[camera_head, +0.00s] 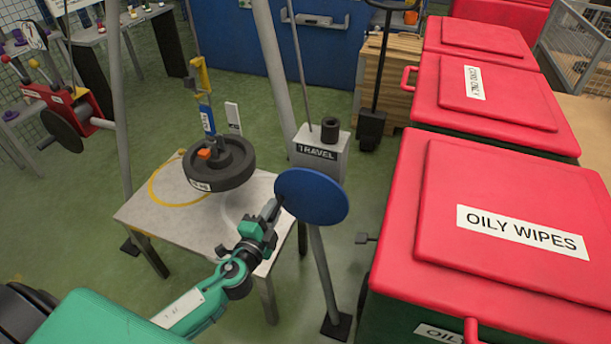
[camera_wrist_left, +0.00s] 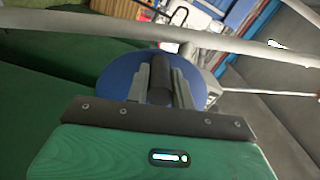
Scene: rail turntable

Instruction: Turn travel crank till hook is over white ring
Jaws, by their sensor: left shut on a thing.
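The travel crank is a blue disc (camera_head: 312,196) on a grey post box labelled TRAVEL (camera_head: 317,153). My left gripper (camera_head: 271,210) is shut on the crank's dark handle (camera_wrist_left: 161,82), which shows between the fingers in the left wrist view, with the blue disc (camera_wrist_left: 113,80) behind. The weight is over or on the grey table. A faint white ring (camera_head: 226,212) lies right of a yellow ring (camera_head: 155,196), partly hidden by the weight. My right gripper is not in view.
Red-lidded bins (camera_head: 500,225), one labelled OILY WIPES, stand close on the right. Grey frame legs (camera_head: 276,65) rise around the table (camera_head: 190,228). A red machine with a dark disc (camera_head: 62,130) stands at the left. Green floor is clear between.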

